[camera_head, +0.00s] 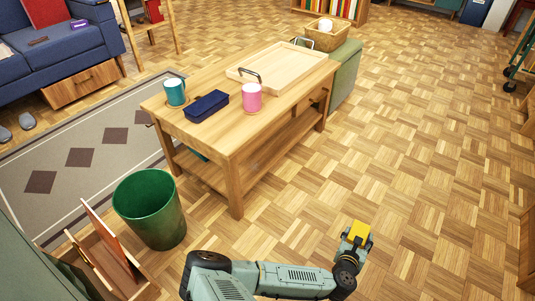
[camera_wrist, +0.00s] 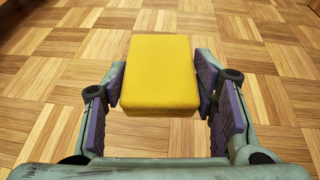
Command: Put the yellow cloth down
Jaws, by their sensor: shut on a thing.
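The yellow cloth (camera_wrist: 160,75) is a folded, block-like pad between the two fingers of my gripper (camera_wrist: 162,95) in the wrist view. The purple finger pads press on its left and right sides. In the head view the yellow cloth (camera_head: 358,232) shows at the end of my arm, in my gripper (camera_head: 357,238), at the lower right. My gripper is shut on the cloth. Parquet floor lies behind the cloth in the wrist view. The cloth's underside is hidden.
A wooden table (camera_head: 235,135) holds a teal mug (camera_head: 175,93), a dark blue case (camera_head: 207,106), a pink mug (camera_head: 252,98) and a wooden tray (camera_head: 290,75). A green bin (camera_head: 150,212) stands left of my arm. Open floor (camera_head: 430,180) lies right of the table.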

